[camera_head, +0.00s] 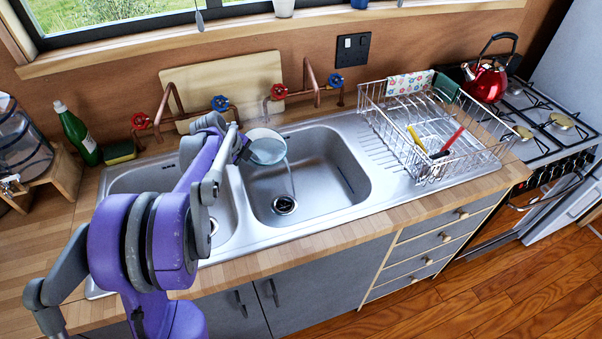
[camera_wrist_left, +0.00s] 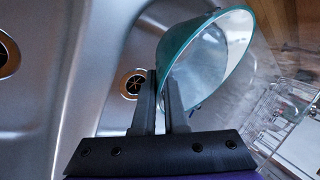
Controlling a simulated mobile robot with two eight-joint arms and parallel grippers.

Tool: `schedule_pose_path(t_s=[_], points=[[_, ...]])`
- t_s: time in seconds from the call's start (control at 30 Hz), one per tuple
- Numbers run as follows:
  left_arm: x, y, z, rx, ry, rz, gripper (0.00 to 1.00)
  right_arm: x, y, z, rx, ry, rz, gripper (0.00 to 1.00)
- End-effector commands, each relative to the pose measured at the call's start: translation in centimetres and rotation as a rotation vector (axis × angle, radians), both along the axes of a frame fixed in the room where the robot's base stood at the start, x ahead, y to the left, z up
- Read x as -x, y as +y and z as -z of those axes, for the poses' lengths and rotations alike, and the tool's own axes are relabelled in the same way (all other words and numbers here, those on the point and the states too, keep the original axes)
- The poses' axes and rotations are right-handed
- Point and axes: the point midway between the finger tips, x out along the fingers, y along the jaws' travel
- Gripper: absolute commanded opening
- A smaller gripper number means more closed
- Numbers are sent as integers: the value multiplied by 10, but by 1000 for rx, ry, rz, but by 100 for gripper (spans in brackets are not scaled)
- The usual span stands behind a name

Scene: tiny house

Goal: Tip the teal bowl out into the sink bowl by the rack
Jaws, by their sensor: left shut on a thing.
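The teal bowl (camera_head: 268,149) is held in the air over the right basin (camera_head: 330,165), the sink bowl next to the rack. It is tipped well over, with its mouth turned toward the right. A thin clear stream (camera_head: 290,178) falls from its lip toward the drain. My left gripper (camera_head: 243,150) is shut on the bowl's left side. In the left wrist view the two fingers (camera_wrist_left: 160,98) pinch the wall of the bowl (camera_wrist_left: 205,65), and its teal rim shows. How much liquid is left inside cannot be told. My right gripper is out of view.
The wire dish rack (camera_head: 430,130) stands on the drainer to the right, holding red and yellow-handled items. Pipes with red and blue tap handles (camera_head: 279,91) rise behind the sink. A green bottle (camera_head: 79,135) and sponge (camera_head: 120,152) stand at the left.

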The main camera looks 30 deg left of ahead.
Motion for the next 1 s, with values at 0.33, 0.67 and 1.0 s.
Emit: schedule_pose_path(t_s=[0.33,0.67,1.0], points=[[0,-4,6,-29,-3,-1,0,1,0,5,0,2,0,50],[0,-6,6,-60,-3,-2,0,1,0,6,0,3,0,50],[0,-11,4,-93,-3,-3,0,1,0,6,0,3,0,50]])
